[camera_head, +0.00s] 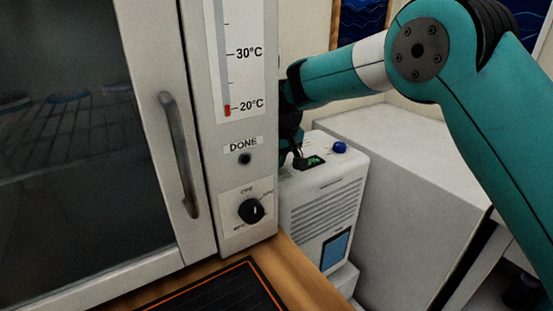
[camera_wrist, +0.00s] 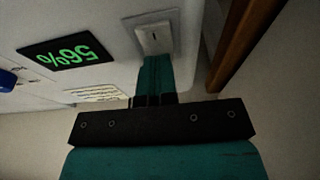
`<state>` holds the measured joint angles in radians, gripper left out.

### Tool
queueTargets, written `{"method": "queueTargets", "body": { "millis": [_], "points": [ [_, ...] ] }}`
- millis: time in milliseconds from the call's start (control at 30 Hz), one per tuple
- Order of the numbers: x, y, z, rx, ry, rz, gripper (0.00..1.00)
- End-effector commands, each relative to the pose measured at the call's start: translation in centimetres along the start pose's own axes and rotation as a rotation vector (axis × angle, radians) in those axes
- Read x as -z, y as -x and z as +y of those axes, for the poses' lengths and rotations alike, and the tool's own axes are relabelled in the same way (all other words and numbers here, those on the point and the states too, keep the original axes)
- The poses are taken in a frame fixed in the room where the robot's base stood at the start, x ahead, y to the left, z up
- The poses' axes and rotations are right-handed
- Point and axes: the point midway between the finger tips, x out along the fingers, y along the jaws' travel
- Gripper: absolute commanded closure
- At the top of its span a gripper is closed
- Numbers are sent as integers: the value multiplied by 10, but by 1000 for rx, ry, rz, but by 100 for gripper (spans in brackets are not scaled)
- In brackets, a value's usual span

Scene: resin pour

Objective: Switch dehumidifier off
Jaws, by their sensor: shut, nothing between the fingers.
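The white dehumidifier (camera_head: 322,212) stands right of the oven-like cabinet, with a vented front and a blue panel. Its top has a dark display (camera_wrist: 68,54) reading 56% in green and a pale rocker switch (camera_wrist: 155,38) with a line mark. My gripper (camera_wrist: 156,60) is shut and empty, its fingertips at the near edge of the switch. I cannot tell whether they touch it or which way the switch is set. In the head view my gripper (camera_head: 298,160) is over the dehumidifier's left top, partly hidden by the cabinet; the switch is hidden there.
A blue knob (camera_head: 340,147) sits on the dehumidifier's top. The cabinet (camera_head: 230,180) with a thermometer scale, DONE button and black dial (camera_head: 251,211) stands close on the left. A wooden edge (camera_wrist: 245,45) lies right of the switch. A large pale block (camera_head: 395,160) is at right.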

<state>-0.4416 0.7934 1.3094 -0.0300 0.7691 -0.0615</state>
Motion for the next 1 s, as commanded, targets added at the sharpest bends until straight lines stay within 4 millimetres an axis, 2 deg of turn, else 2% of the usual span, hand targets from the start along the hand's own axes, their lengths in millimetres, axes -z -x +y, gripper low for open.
{"method": "queueTargets", "body": {
  "millis": [33, 300, 667, 767, 1000],
  "points": [
    [-10, -11, 1, 1, -1, -27, 100],
    [-21, -6, 1, 1, -2, -32, 100],
    [-21, -3, 1, 1, -2, -32, 100],
    [-19, 7, 1, 1, -3, -29, 100],
    [-10, 54, 2, -1, -3, -10, 100]
  ]
}}
